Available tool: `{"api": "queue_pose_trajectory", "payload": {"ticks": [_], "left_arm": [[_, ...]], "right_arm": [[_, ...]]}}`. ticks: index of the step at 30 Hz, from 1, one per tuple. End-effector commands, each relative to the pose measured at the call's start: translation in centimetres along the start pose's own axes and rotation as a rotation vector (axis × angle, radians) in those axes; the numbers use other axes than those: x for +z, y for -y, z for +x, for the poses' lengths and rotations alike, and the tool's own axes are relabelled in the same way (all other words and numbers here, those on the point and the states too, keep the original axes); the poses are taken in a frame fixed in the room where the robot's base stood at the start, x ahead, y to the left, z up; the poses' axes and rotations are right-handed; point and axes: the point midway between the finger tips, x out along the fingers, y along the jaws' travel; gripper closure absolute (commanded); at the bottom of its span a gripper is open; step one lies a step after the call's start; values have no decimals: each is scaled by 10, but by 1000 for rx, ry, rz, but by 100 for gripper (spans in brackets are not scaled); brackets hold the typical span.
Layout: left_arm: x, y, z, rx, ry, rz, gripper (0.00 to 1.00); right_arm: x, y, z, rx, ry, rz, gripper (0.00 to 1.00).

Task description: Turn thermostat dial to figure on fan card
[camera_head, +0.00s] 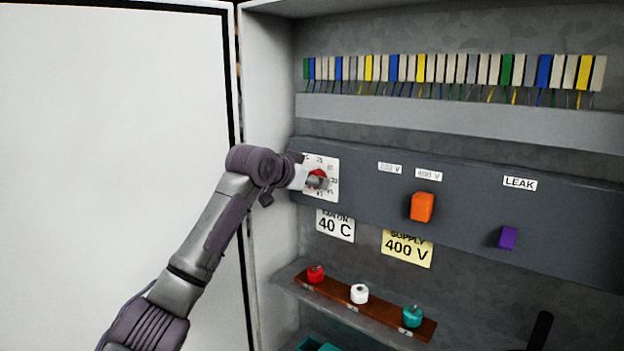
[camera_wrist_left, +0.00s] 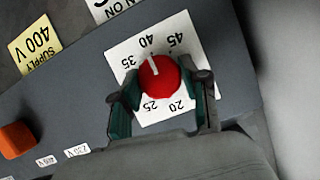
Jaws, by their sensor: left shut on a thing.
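The red thermostat dial (camera_wrist_left: 161,78) sits on a white scale plate (camera_wrist_left: 185,42) with figures from 20 to 45 legible in the left wrist view. Its white pointer line points at about the 40 mark. My left gripper (camera_wrist_left: 162,92) is shut on the dial, one finger on each side. In the head view the gripper (camera_head: 312,181) partly hides the dial (camera_head: 317,173) and its plate (camera_head: 331,166). The white fan card (camera_head: 336,226) below the plate reads 40 C; its upper line is partly blocked.
An orange knob (camera_head: 422,207) and a purple knob (camera_head: 508,237) stick out from the grey panel (camera_head: 460,204). A yellow supply card (camera_head: 407,248) reads 400 V. A shelf below holds red, white and teal knobs on a brown strip (camera_head: 385,312). The cabinet door (camera_head: 115,150) stands left.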

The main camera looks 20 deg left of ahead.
Motion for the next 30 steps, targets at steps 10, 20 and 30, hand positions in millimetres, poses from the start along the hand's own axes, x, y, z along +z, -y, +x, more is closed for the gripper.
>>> {"api": "queue_pose_trajectory", "payload": {"ticks": [10, 20, 30], "left_arm": [[2, -1, 1, 2, 5, -1, 45], [1, 0, 0, 1, 2, -1, 30], [1, 1, -30, -1, -1, 0, 30]], "right_arm": [[0, 0, 0, 0, 0, 0, 60], [0, 0, 0, 0, 0, 0, 60], [0, 0, 0, 0, 0, 0, 60]]}}
